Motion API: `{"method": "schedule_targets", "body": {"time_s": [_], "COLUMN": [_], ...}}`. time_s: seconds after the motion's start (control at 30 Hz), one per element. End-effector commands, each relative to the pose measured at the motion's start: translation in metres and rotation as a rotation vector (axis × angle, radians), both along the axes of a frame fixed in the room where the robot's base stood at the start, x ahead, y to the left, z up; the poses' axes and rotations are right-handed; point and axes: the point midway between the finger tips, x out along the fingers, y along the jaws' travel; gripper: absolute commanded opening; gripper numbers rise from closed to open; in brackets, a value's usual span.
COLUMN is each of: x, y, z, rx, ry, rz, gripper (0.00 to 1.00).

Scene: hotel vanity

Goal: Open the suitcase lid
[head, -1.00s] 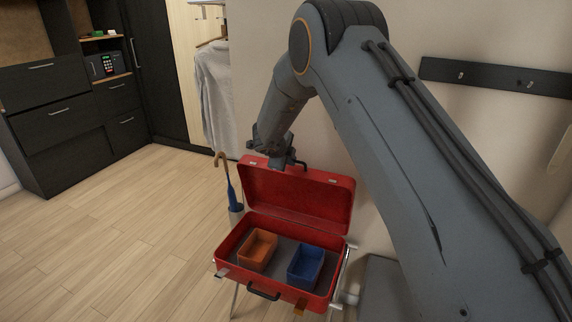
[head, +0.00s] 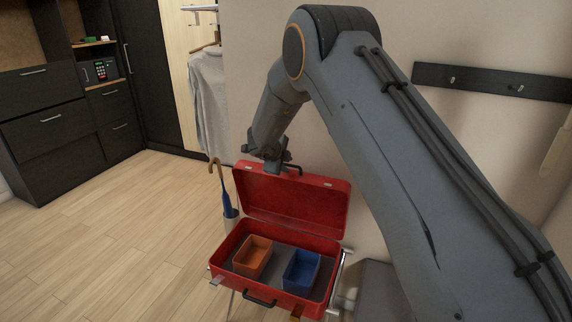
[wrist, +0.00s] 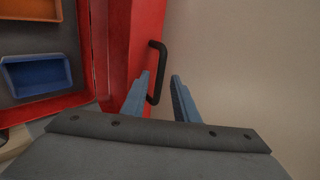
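The red suitcase (head: 222,257) rests on a folding stand with its lid (head: 290,200) raised, standing up and leaning slightly back. An orange tray (head: 252,257) and a blue tray (head: 301,270) lie inside. My gripper (head: 273,168) is at the lid's top edge. In the wrist view, my gripper's two blue fingers (wrist: 161,90) are apart, near a black handle (wrist: 156,72) on the lid's edge. The left finger overlaps the handle in the picture; I cannot tell whether it touches. Nothing is clamped between the fingers. Another black handle (head: 259,300) is on the base's front.
A wall with a dark hook rail (head: 490,82) is behind the suitcase. Floor at left is clear.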

Motion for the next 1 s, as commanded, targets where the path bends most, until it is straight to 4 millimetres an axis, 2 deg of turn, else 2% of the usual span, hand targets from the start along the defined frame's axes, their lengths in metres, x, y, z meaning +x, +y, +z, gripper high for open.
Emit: {"method": "schedule_targets", "body": {"time_s": [0.5, 0.7, 1.0], "x": [-0.044, -0.051, -0.051], "y": [0.019, 0.021, 0.021], "z": [0.044, 0.051, 0.052], "rx": [0.000, -0.001, -0.002], "ry": [-0.002, -0.002, -0.002], "rz": [0.001, 0.000, 0.002], "gripper": [0.27, 0.27, 0.27]}}
